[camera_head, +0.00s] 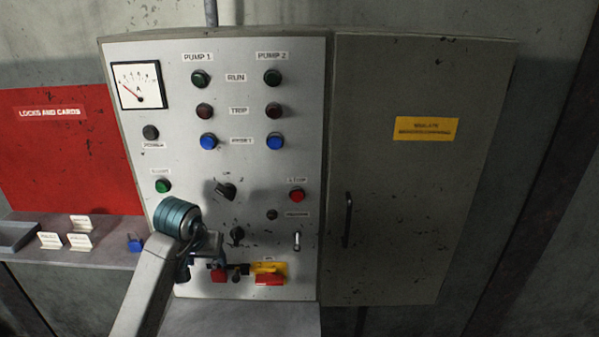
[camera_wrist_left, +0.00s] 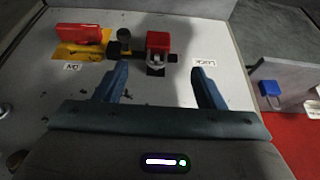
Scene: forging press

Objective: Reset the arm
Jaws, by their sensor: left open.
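My left arm comes in from the lower left in the head view. Its gripper (camera_head: 208,254) is in front of the lower part of the grey control panel (camera_head: 225,170). In the left wrist view the two blue fingers (camera_wrist_left: 160,85) are apart with nothing between them. A red block-like part (camera_wrist_left: 158,42) on the panel lies just beyond the fingertips, apart from them. A red handle on a yellow plate (camera_wrist_left: 80,50) is beside it; it also shows in the head view (camera_head: 269,279). My right gripper is in neither view.
A grey cabinet door with a black handle (camera_head: 348,220) is right of the panel. At left, a shelf (camera_head: 100,258) under a red board (camera_head: 55,150) holds several white cards and a blue padlock (camera_head: 135,243). The panel carries several buttons, knobs and a gauge (camera_head: 140,85).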

